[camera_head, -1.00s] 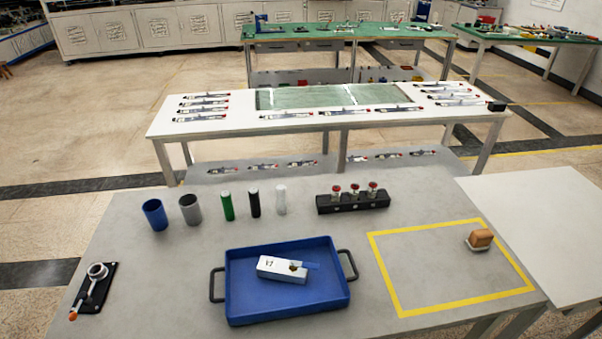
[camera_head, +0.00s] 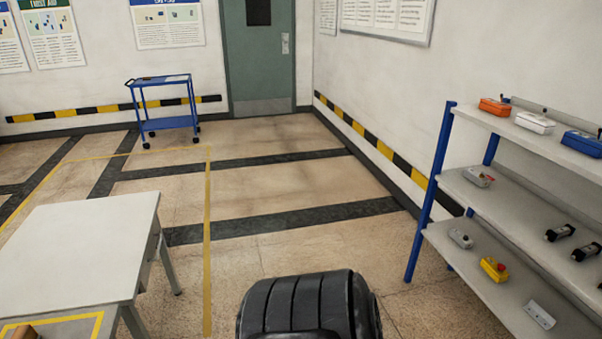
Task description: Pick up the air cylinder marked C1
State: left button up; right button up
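No C1 marking can be read on anything in view. Neither of my grippers shows.
The blue-posted shelf rack (camera_head: 432,190) at right holds several boxes, including an orange one (camera_head: 495,107) and a yellow one (camera_head: 494,268). A pale table (camera_head: 80,240) stands at left, a blue cart (camera_head: 166,123) by the door (camera_head: 259,60). Floor between is clear.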

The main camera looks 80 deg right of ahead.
aim_at(567, 230)
jog(key=j+z, duration=0.15)
jog(key=z, duration=4.15)
jog(key=i+z, duration=0.2)
jog(key=z, duration=0.55)
